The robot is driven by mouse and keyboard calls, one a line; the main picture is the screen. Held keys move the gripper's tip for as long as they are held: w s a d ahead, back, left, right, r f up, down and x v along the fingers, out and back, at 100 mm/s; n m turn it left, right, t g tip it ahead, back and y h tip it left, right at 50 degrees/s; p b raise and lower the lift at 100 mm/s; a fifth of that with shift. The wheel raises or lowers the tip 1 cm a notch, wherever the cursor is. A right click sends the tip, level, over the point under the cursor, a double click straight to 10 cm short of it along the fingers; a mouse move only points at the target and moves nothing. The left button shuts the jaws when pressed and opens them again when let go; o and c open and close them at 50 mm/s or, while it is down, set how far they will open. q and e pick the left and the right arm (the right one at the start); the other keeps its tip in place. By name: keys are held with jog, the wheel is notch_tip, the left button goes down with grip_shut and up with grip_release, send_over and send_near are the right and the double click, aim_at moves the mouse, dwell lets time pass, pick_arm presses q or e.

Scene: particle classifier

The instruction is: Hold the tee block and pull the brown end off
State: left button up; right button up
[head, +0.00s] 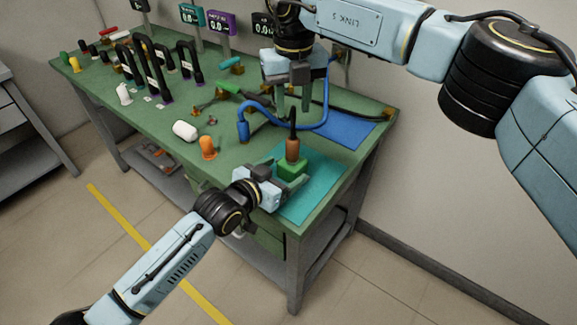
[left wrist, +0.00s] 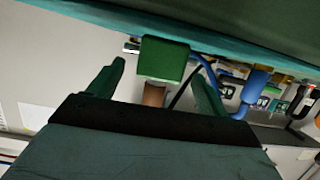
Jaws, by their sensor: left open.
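The green tee block (head: 291,171) sits on the teal mat (head: 322,171) near the table's front right corner. Its brown end (head: 292,149) stands upright on top, with a dark cable rising from it. My left gripper (head: 285,180) is open at the block, with its fingers to either side. In the left wrist view the block (left wrist: 164,58) shows between the fingertips (left wrist: 162,72), with gaps on both sides; the brown end (left wrist: 154,96) appears below it. My right gripper (head: 292,100) points down above the brown end, its fingers apart and empty.
A blue hose (head: 243,131) loops behind the block, near a blue mat (head: 345,131). An orange fitting (head: 207,147) and a white cylinder (head: 185,131) stand to the left. Black arches (head: 152,75) and several small displays are farther back. The table edge is close in front.

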aim_at(285, 170)
pick_arm(q)
jog(key=shift+x, duration=1.55)
jog(key=shift+c, duration=0.5)
jog(key=c, duration=1.5)
jog(key=shift+o, duration=0.2)
